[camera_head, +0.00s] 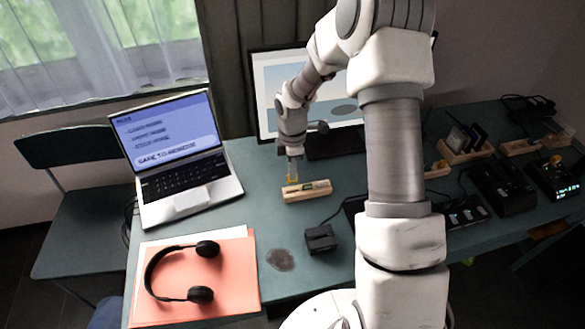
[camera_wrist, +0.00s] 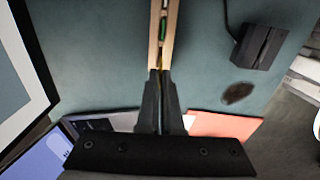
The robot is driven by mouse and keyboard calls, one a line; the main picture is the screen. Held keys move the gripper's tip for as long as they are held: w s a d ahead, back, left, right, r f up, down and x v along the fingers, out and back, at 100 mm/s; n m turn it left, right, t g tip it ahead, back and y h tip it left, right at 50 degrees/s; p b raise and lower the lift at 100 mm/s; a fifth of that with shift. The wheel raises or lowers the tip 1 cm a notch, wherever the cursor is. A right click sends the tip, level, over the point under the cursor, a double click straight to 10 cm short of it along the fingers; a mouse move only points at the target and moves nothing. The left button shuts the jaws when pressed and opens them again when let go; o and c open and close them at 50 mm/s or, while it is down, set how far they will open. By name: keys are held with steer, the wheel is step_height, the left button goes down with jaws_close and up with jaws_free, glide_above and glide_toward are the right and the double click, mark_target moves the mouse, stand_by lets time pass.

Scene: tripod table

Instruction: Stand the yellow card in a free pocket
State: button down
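The yellow card (camera_head: 292,179) shows as a thin yellow piece at my gripper's tips in the head view. My gripper (camera_head: 292,164) points down above the left part of a small wooden holder (camera_head: 318,191). In the wrist view my gripper's fingers (camera_wrist: 160,76) are close together, with a sliver of the yellow card (camera_wrist: 159,66) between their tips. The wooden holder (camera_wrist: 153,35) runs away from the fingertips there, with a green item (camera_wrist: 163,27) in its slot. Whether the card touches the holder or is in a pocket is hidden.
A laptop (camera_head: 184,165) stands left, with headphones (camera_head: 178,275) on an orange folder (camera_head: 232,275) in front. A small black box (camera_head: 321,239) is near the holder. A monitor (camera_head: 275,85) stands behind. A wooden rack (camera_head: 451,156) with dark cards is at right.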

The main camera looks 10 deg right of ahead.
steer(key=shift+f+b, duration=0.75)
steer(key=shift+f, duration=0.75)
steer(key=shift+f+b, duration=0.85)
steer(key=shift+f, duration=0.6)
stand_by(0.5)
steer(key=c, duration=1)
jaws_free()
step_height(320, 180, up, 18)
steer(key=p, duration=0.2)
steer(key=shift+f, duration=0.25)
